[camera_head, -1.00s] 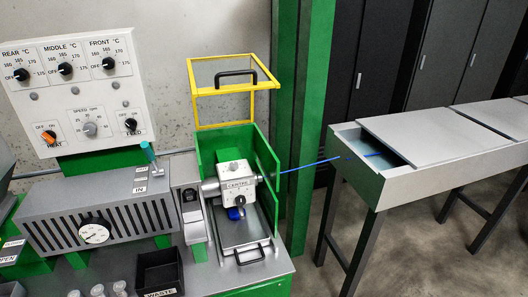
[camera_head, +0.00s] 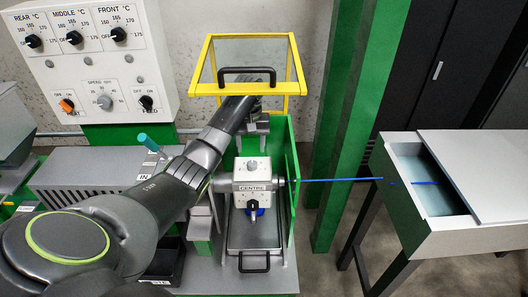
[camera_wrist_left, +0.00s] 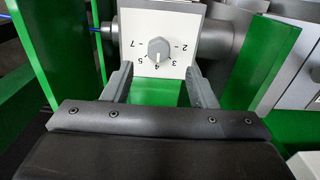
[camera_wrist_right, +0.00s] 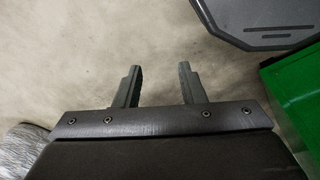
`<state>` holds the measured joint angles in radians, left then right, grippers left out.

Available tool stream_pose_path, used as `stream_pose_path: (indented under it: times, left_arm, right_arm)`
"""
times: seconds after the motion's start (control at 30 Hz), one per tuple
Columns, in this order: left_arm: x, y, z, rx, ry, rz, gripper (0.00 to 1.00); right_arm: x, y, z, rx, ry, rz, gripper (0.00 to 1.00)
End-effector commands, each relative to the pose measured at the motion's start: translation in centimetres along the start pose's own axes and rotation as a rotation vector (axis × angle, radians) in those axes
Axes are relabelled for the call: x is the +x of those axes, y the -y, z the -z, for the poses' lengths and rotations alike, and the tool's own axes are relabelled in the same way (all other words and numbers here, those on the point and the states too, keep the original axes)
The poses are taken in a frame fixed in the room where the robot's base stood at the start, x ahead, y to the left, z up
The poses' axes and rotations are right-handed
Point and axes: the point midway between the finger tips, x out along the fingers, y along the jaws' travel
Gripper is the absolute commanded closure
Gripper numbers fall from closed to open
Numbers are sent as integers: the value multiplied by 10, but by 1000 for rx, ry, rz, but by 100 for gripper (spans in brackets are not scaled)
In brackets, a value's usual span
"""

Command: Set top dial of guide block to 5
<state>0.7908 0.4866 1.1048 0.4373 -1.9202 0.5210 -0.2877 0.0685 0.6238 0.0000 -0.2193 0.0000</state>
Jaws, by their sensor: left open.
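The guide block (camera_head: 252,182) is a pale box marked CENTRE with a small grey top dial (camera_head: 252,166). In the left wrist view, the top dial (camera_wrist_left: 159,49) is a round grey knob on a white face with numbers around it; its light mark seems to point near 4. My left gripper (camera_head: 255,128) is above and behind the block, its fingertips hidden in part. In the left wrist view, my left gripper (camera_wrist_left: 161,72) is open, its fingers apart on the near side of the dial, not closed on it. My right gripper (camera_wrist_right: 160,75) is open and empty over bare floor.
A raised yellow-framed guard (camera_head: 250,90) stands behind the block. A green side wall (camera_head: 290,165) is right of it. A blue cable (camera_head: 335,180) runs from the block to the grey trough (camera_head: 480,240). A front dial (camera_head: 252,209) with a blue part sits below.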

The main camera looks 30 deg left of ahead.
Motion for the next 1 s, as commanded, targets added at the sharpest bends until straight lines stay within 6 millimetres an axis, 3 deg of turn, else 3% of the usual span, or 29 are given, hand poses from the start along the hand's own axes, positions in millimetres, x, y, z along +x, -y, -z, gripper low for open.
stream_pose_path:
  times: [0.17, 0.4, 0.6, 0.93, 1.0]
  left_arm:
    - [7, 0, 1, -8, 8, -1, 47]
    - [45, 0, 0, -7, 7, -1, 47]
    - [67, -1, 1, -6, 5, -1, 47]
    - [71, 0, 1, -5, 2, -1, 47]
    - [71, 0, 1, -5, 2, -1, 55]
  right_arm:
    - [-6, -5, -12, 0, 18, -6, 64]
    - [-16, -11, -17, -2, 26, -12, 64]
    - [-18, -12, -16, -2, 25, -13, 64]
    - [-18, -12, -9, -3, 16, -12, 64]
    - [-18, -11, -9, -3, 16, -12, 64]
